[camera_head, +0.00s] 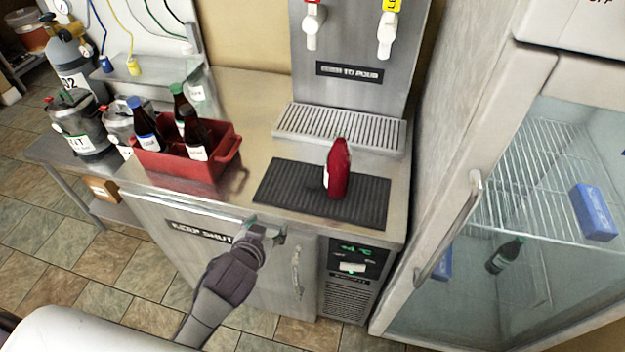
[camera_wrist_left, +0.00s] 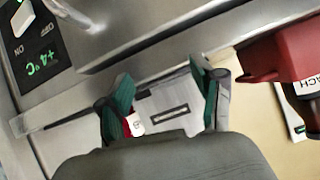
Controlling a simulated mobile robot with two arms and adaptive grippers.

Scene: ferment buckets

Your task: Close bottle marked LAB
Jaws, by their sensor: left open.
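A red bottle (camera_head: 337,172) stands upright on a black ribbed mat (camera_head: 275,187); its white label is too small to read in the head view. Its top is red, and I cannot make out a separate cap. My left gripper (camera_head: 262,232) is below and left of the mat in the picture, by the counter's front edge, apart from the bottle. In the left wrist view its green-padded fingers (camera_wrist_left: 161,101) are spread. A small red and white patch shows beside one finger. I cannot read LAB on any bottle. My right gripper is out of view.
A red crate (camera_head: 178,168) with several dark bottles stands left of the mat; it seems to show in the left wrist view (camera_wrist_left: 288,52). The tap tower with a drip tray (camera_head: 340,128) is behind the mat. A glass-door fridge (camera_head: 545,150) is at right.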

